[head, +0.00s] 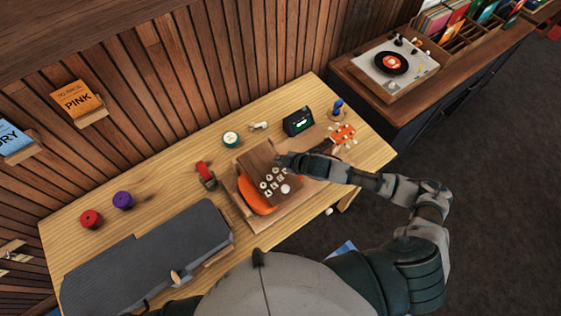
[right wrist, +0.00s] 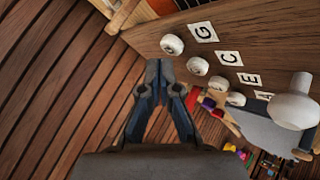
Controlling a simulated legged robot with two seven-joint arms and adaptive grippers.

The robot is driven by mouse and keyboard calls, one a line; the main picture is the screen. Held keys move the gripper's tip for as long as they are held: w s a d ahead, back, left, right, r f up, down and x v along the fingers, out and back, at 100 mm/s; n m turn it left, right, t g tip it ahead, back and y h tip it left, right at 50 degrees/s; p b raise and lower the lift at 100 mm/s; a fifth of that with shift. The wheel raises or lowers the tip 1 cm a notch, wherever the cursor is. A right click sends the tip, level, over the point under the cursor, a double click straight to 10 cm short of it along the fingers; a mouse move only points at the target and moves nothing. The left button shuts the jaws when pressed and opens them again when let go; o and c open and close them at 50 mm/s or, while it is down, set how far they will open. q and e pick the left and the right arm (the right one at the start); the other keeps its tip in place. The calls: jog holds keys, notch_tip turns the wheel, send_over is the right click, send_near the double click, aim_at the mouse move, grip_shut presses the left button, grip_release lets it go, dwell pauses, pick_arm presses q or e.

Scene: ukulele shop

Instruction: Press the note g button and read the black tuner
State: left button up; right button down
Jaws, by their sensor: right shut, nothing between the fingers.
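The black tuner (head: 298,121) stands at the back right of the wooden table; its screen shows a small green mark, too small to read. A brown board (head: 258,160) with white round buttons and letter cards stands by the orange ukulele (head: 254,198). In the right wrist view the G card (right wrist: 203,32) lies beside the note g button (right wrist: 172,45), with the C, E and A cards further along. My right gripper (right wrist: 160,64) is shut and empty, its tips close to the G button; I cannot tell if they touch. It shows in the head view (head: 283,160). My left gripper is out of view.
A larger white knob (right wrist: 292,105) stands out from the board. A grey case (head: 150,255), red and purple rolls (head: 91,219), a green tin (head: 231,139) and a red-and-green item (head: 206,175) are on the table. A turntable (head: 395,65) is on the side cabinet.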

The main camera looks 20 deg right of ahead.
jog(key=shift+d+f, duration=0.2)
jog(key=shift+d, duration=0.05)
jog(key=shift+a+f, duration=0.15)
jog(key=shift+f, duration=0.1)
dwell(0.3)
jog(key=shift+f, duration=0.2)
dwell(0.4)
jog(key=shift+r, duration=0.1)
jog(key=shift+d+r+p, duration=0.3)
jog(key=shift+r+p, duration=0.6)
jog(key=shift+p, duration=0.25)
notch_tip(320, 180, up, 3)
jog(key=p, duration=0.3)
jog(key=shift+f, duration=0.15)
jog(key=shift+r+p, duration=0.4)
jog(key=shift+r, duration=0.75)
